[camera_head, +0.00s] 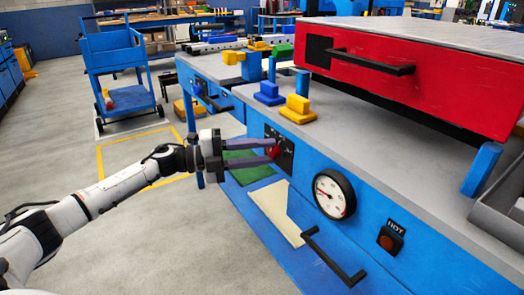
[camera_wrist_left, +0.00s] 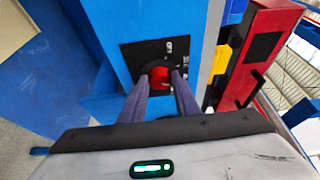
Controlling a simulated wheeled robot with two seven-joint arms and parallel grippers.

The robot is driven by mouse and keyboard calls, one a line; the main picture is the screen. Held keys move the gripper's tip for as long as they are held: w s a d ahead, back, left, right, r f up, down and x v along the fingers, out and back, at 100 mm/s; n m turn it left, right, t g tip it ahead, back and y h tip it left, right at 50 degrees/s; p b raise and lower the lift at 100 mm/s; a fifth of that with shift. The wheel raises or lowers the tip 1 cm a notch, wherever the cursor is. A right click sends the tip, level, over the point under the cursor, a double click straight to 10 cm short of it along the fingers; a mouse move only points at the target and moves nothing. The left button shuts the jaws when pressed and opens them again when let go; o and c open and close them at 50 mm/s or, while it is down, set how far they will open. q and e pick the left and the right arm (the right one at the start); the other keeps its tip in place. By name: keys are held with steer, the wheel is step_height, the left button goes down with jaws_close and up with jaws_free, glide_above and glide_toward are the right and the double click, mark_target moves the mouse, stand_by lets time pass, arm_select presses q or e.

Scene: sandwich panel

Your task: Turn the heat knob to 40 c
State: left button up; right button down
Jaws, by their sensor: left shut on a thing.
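The red heat knob (camera_head: 273,151) sits on a black plate (camera_head: 287,158) on the blue front of the machine. My left gripper (camera_head: 273,150) reaches it from the left, with its two fingers on either side of the knob. In the left wrist view the red knob (camera_wrist_left: 159,77) shows between the fingertips (camera_wrist_left: 161,80), and the gripper is shut on it. The white marks on the black plate (camera_wrist_left: 148,54) are too small to read. A round dial gauge (camera_head: 334,194) with a red needle is to the right of the knob. My right gripper is not in view.
A HOT button box (camera_head: 390,238) and a black handle (camera_head: 334,256) are on the front, right of the knob. A red press block (camera_head: 420,75) stands above the grey worktop. Yellow (camera_head: 298,109) and blue (camera_head: 269,93) blocks sit on the worktop. Floor left is mostly clear.

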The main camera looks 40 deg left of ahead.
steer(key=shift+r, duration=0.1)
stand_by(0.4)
arm_select(q)
steer(key=o, duration=1)
steer(key=shift+o, duration=0.2)
steer(key=p+v, duration=0.1)
steer(key=v, duration=0.9)
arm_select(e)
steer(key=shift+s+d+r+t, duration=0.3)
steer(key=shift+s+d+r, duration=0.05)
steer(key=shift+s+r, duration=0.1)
arm_select(q)
steer(key=shift+s, duration=0.1)
